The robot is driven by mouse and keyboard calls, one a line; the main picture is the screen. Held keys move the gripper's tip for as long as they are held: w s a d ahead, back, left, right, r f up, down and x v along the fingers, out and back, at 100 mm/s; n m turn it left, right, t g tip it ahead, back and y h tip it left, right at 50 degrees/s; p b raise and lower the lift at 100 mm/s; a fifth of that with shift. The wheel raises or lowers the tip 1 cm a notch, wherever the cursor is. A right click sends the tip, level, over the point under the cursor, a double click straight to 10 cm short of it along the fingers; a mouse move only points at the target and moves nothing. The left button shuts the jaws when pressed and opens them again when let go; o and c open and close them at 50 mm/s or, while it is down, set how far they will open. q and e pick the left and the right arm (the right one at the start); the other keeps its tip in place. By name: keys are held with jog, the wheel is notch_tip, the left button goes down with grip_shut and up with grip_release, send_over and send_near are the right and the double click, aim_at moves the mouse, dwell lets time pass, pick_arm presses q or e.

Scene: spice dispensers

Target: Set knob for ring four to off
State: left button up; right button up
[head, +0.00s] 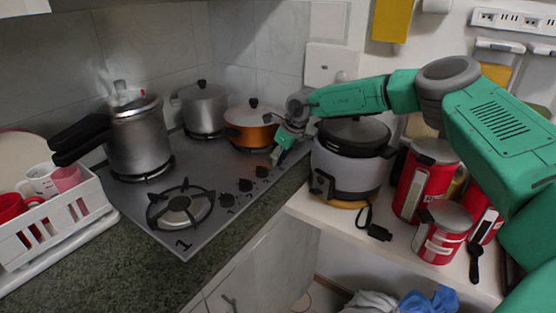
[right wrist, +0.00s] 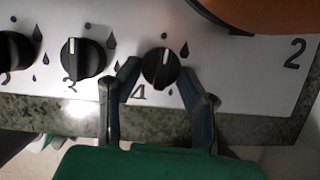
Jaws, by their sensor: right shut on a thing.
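The knob for ring four (right wrist: 162,68) is black and round, with the number 4 printed below it on the steel cooktop. In the right wrist view its white mark points up, toward a dark dot above it. My right gripper (right wrist: 160,74) has one finger on each side of this knob and is shut on it. In the head view my right gripper (head: 281,150) reaches down to the cooktop's (head: 215,222) right edge and hides this knob. The knob beside it (right wrist: 82,58), marked 3, also has its white mark up. My left gripper is not in view.
An orange pot (head: 250,128) stands close to my right gripper. A rice cooker (head: 345,165) stands right beside the gripper, under my right arm. The front burner (head: 180,205) is bare.

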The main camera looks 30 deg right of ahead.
jog(key=shift+d+n, duration=0.2)
jog(key=shift+n, duration=0.3)
jog(key=o, duration=1.1)
jog(key=shift+d, duration=0.1)
jog(key=shift+r, duration=0.1)
jog(key=v, duration=1.1)
jog(key=shift+d+r, duration=0.2)
jog(key=shift+d, duration=0.15)
